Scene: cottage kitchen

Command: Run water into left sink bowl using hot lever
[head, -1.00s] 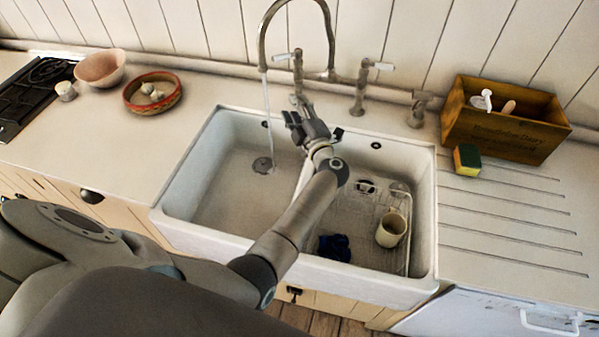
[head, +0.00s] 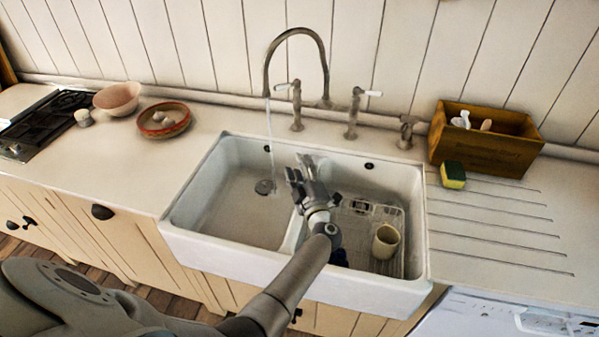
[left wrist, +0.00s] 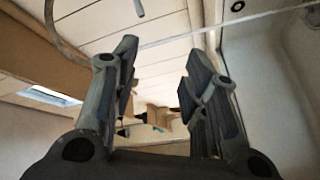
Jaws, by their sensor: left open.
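The bridge tap (head: 325,75) stands behind the white double sink. A thin water stream (head: 269,140) falls from its spout into the left bowl (head: 225,195), near the drain. The left lever (head: 283,86), with a white handle, points left; the right lever (head: 372,93) points right. Which is hot cannot be read. My left gripper (head: 299,168) is over the sink near the divider, in front of the tap and apart from both levers. In the left wrist view the left gripper (left wrist: 158,85) has its fingers spread with nothing between them. My right gripper is not seen.
A cream mug (head: 386,241) stands on a rack in the right bowl. A sponge (head: 453,175) and wooden box (head: 485,138) are right of the sink. A red-rimmed bowl (head: 164,119), pink bowl (head: 117,98) and hob (head: 45,125) are at left. Counter beside the left bowl is clear.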

